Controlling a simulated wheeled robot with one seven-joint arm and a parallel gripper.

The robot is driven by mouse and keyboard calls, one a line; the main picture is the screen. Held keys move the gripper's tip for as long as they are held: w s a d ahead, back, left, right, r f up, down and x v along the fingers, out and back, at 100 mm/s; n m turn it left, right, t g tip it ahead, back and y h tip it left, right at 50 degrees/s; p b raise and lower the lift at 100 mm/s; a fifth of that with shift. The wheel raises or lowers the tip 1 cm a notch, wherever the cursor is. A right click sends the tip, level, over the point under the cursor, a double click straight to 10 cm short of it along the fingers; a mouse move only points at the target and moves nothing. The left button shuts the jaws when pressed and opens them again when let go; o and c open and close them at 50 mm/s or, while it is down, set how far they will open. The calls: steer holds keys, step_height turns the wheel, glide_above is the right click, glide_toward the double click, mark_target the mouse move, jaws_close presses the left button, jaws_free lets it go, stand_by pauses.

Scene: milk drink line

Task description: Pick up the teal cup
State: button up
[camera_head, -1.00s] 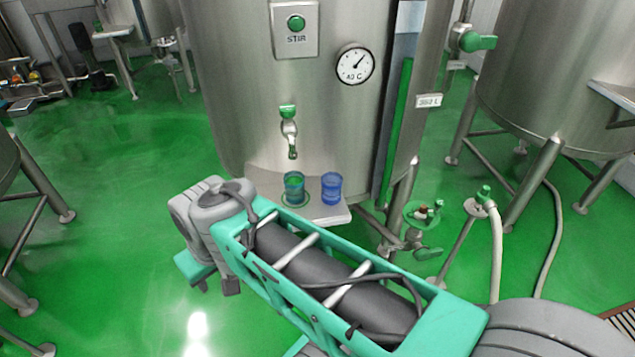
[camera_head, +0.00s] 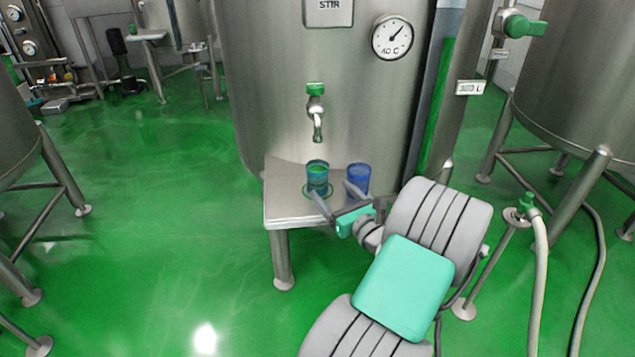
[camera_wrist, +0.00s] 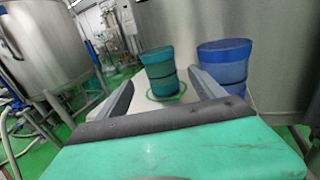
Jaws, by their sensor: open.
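The teal cup (camera_head: 317,178) stands upright on a small metal shelf (camera_head: 285,208) at the front of the tank, on a green ring mark. In the wrist view the teal cup (camera_wrist: 161,72) is ahead, between the lines of the two fingers and beyond their tips. My gripper (camera_head: 337,200) is open and empty, just in front of the cup. It also shows in the wrist view (camera_wrist: 160,84), with its fingers spread. I see no contact between the fingers and the cup.
A blue cup (camera_head: 357,179) stands close to the right of the teal cup; it shows near my right finger in the wrist view (camera_wrist: 224,66). A tap (camera_head: 317,113) with a green handle hangs above the teal cup. The tank wall (camera_head: 275,100) rises behind. The shelf's left part is bare.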

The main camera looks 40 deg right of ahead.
mark_target(323, 181)
steer(key=x, duration=0.8)
steer(key=shift+w+b, duration=0.3)
steer(key=shift+b, duration=0.05)
jaws_close()
stand_by(0.4)
